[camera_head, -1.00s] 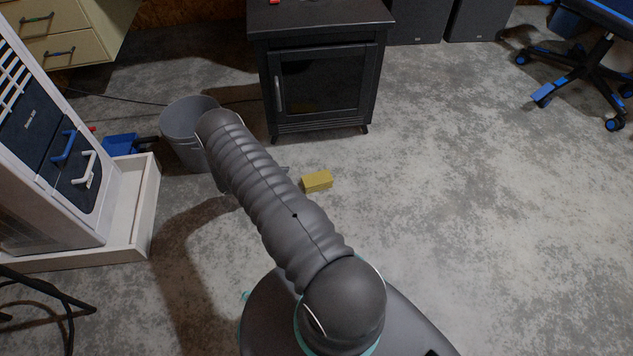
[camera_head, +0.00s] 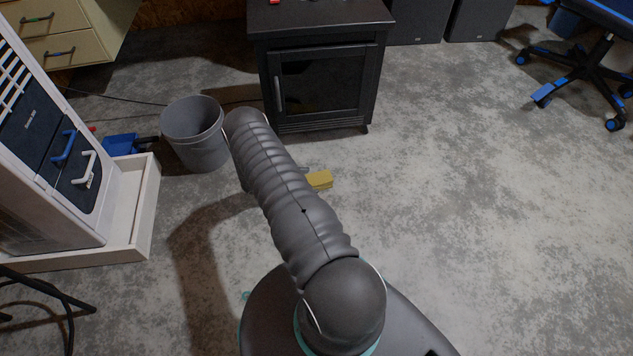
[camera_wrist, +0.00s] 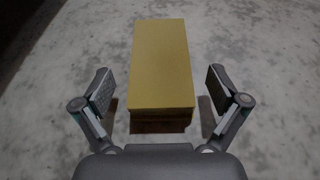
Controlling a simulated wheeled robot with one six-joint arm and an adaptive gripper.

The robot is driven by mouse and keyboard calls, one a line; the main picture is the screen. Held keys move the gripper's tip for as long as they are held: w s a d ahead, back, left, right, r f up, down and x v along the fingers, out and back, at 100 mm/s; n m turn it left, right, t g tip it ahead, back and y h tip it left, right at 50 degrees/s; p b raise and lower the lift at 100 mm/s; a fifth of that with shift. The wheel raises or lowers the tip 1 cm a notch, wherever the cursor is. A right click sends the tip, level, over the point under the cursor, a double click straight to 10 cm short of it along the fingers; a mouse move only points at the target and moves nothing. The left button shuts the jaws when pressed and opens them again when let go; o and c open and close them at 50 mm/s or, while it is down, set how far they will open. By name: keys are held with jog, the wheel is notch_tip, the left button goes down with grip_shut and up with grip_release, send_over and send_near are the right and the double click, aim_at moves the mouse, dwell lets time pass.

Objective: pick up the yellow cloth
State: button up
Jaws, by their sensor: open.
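The yellow cloth (camera_head: 320,180) looks like a block-shaped yellow piece on the grey concrete floor. In the head view its left part is hidden behind my arm and gripper. In the wrist view the yellow cloth (camera_wrist: 160,65) lies straight ahead, with its near face toward me. My gripper (camera_wrist: 161,88) is open, with one finger to the left and one to the right of the cloth's near end. There are gaps on both sides and I see no contact. In the head view the gripper is mostly hidden by my arm.
A grey bucket (camera_head: 196,135) stands left of my arm. A black stove-like cabinet (camera_head: 322,85) stands behind the cloth. A white tray-like base (camera_head: 146,205) holds a white appliance (camera_head: 60,150) at left. The floor to the right is clear up to an office chair (camera_head: 590,70).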

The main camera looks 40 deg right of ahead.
jog(key=c, duration=1.2)
jog(key=shift+c, duration=0.2)
